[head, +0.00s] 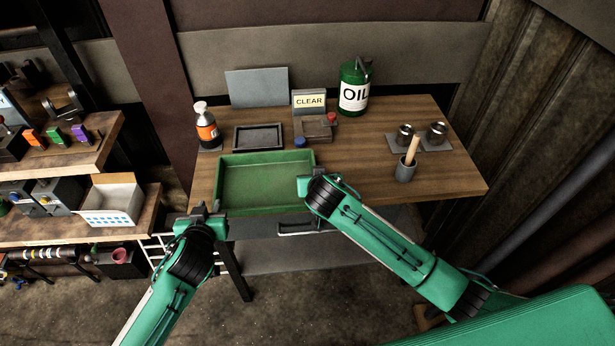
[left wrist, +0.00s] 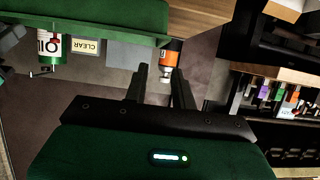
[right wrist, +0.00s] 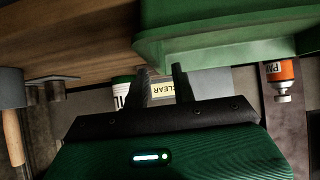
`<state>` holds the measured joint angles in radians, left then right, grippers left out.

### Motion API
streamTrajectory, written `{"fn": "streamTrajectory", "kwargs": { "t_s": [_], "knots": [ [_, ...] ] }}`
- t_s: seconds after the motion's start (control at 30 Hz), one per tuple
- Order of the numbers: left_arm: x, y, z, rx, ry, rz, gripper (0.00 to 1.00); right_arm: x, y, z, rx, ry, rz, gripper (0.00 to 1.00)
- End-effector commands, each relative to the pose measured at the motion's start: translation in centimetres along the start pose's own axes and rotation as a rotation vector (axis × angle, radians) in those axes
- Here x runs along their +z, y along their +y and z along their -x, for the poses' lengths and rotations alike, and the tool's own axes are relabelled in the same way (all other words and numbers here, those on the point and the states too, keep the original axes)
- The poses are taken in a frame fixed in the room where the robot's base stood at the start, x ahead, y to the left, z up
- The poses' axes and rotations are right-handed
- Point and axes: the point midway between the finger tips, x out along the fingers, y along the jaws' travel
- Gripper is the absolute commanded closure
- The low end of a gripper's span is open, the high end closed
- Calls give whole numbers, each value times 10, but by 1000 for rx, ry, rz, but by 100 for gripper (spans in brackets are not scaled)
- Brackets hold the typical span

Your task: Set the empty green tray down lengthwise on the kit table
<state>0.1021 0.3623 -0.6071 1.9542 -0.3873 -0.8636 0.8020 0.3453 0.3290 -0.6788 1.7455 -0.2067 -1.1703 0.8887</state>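The empty green tray (head: 265,210) sits at the front left of the wooden kit table (head: 440,178), its long side running left to right along the front edge. Its rim also shows in the left wrist view (left wrist: 90,38) and the right wrist view (right wrist: 225,54). My left gripper (head: 200,208) is just outside the tray's front left corner; its fingers (left wrist: 161,72) are apart with nothing between them. My right gripper (head: 303,184) is by the tray's right end; its fingers (right wrist: 160,72) are apart and look empty. Whether the right fingers touch the tray is unclear.
Behind the tray are an orange-labelled bottle (head: 206,130), a dark shallow tray (head: 258,137), a CLEAR sign (head: 309,101) and a green oil can (head: 354,90).

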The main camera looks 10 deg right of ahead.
Motion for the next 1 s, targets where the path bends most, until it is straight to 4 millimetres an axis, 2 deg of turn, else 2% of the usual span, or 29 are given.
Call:
{"fn": "streamTrajectory", "kwargs": {
  "t_s": [0.03,0.2,0.4,1.0],
  "knots": [
    [0,0,0,0,0,0,74,1,0,11,-2,1,-2,74],
    [0,0,0,0,0,0,74,0,0,39,-1,1,-1,74],
    [0,0,0,0,0,0,74,0,0,58,1,0,0,74],
    [0,0,0,0,0,0,74,0,0,61,1,1,0,74]
  ]
}}
